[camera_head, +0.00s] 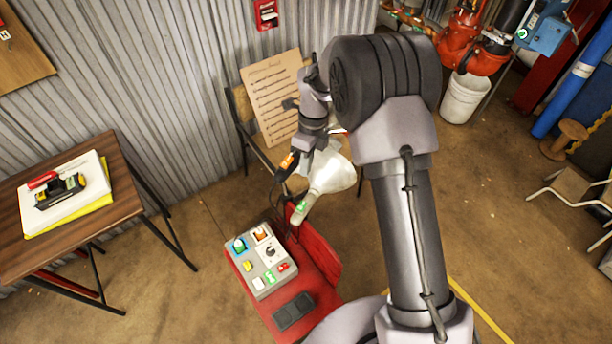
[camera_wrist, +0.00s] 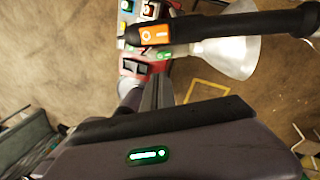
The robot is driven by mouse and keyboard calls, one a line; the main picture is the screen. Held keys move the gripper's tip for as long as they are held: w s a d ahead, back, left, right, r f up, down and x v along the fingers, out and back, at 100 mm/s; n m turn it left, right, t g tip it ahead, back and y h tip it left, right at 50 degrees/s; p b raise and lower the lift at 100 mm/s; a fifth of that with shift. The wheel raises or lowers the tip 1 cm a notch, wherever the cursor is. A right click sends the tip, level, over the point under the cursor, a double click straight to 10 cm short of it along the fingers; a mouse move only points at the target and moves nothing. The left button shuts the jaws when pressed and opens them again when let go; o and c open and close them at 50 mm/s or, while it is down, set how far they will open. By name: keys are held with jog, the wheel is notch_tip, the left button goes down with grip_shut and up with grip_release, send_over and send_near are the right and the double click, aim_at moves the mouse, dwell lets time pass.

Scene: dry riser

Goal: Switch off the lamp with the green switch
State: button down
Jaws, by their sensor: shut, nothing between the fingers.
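A lamp with a pale, cone-shaped shade (camera_head: 335,172) hangs over the red cart. A small green switch (camera_head: 302,206) is on its narrow end. In the wrist view, the shade (camera_wrist: 236,52) lies partly behind my gripper, and the green switch (camera_wrist: 164,55) shows just below the orange mark. My gripper (camera_head: 283,174), black with an orange mark, is shut and empty. In the head view it is up and left of the green switch. In the wrist view its tip (camera_wrist: 128,37) lies over the control box. I cannot tell its exact gap to the lamp.
A grey control box (camera_head: 252,262) with several coloured buttons and a dial sits on the red cart (camera_head: 323,262), beside a black pad (camera_head: 293,311). A board with writing (camera_head: 272,92) stands behind. A wooden table (camera_head: 118,184) is at left; open floor lies between.

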aim_at(300, 208)
jog(key=shift+f, duration=0.55)
jog(key=shift+a, duration=0.1)
jog(key=f+b, duration=0.2)
jog(key=f, duration=0.2)
jog(key=s+a+f+b, duration=0.1)
jog(key=f, duration=0.4)
jog(key=s+f+b, duration=0.1)
jog(key=f+b, duration=0.1)
jog(key=f, duration=0.2)
jog(key=shift+s+a+f+b, duration=0.15)
jog(key=shift+f+b, duration=0.15)
jog(key=shift+f, duration=0.1)
